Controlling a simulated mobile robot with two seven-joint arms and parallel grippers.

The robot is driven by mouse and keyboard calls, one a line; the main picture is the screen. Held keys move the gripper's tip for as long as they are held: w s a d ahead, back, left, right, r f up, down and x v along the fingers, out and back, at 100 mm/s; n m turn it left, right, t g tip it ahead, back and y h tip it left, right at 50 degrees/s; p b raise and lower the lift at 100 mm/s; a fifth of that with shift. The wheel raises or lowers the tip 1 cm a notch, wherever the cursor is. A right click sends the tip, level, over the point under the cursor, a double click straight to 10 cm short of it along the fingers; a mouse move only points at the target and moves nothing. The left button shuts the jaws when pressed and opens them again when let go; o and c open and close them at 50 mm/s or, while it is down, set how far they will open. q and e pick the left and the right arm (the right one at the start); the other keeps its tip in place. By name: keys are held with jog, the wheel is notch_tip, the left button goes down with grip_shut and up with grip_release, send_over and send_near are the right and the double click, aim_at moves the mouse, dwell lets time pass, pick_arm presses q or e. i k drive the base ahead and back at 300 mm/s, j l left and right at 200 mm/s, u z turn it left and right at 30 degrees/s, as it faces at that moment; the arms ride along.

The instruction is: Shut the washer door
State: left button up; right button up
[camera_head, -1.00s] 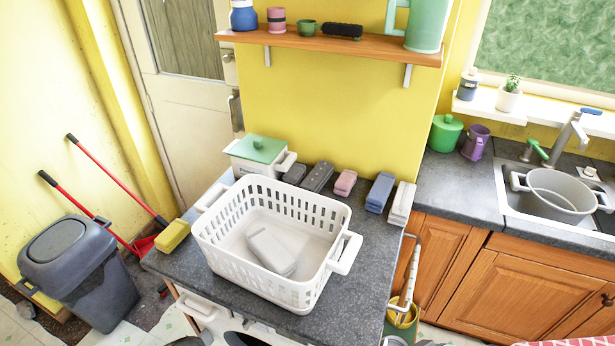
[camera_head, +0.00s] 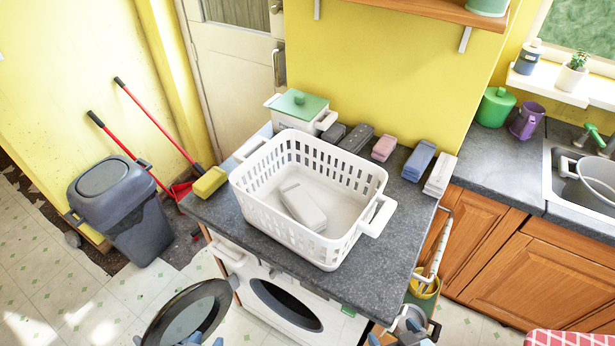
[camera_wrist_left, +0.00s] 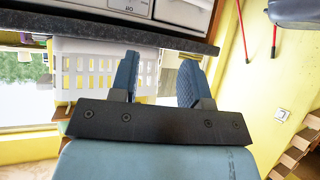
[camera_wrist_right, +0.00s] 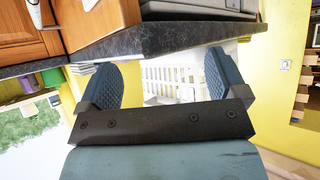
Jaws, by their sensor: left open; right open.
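The white washer (camera_head: 262,272) stands under the dark grey counter in the head view. The dark round opening (camera_head: 286,305) shows to the right of the door. My left gripper (camera_head: 207,338) is at the bottom edge by the lower right of the door; whether it touches the door I cannot tell. In the left wrist view its fingers (camera_wrist_left: 158,80) are apart and empty. My right gripper (camera_head: 398,336) is right of the washer front; in the right wrist view its fingers (camera_wrist_right: 160,82) are apart and empty.
A white laundry basket (camera_head: 268,208) stands on the counter (camera_head: 373,268) above the washer. A grey bin (camera_head: 130,215) stands at left on the tiled floor. A bucket (camera_head: 424,287) stands right of the washer. The floor between bin and door is mostly clear.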

aim_at(202, 306)
jog(key=k+j+u, duration=0.15)
jog(key=k+u, duration=0.35)
jog(key=k, duration=0.15)
jog(key=j+u, duration=0.1)
jog(key=u, duration=1.7)
jog(key=i+u, duration=0.3)
jog(key=i, duration=1.15)
jog(key=i+z, duration=0.5)
jog(key=i, duration=0.2)
jog(key=i+j+z, duration=0.15)
jog(key=i+z, duration=0.3)
jog(key=i, duration=0.25)
jog(key=i+z, duration=0.3)
jog(key=z, duration=0.15)
jog(key=i+z, duration=0.3)
jog(key=z, duration=0.15)
jog(key=i+j+z, duration=0.2)
jog(key=z, duration=2.7)
jog(key=j, duration=0.1)
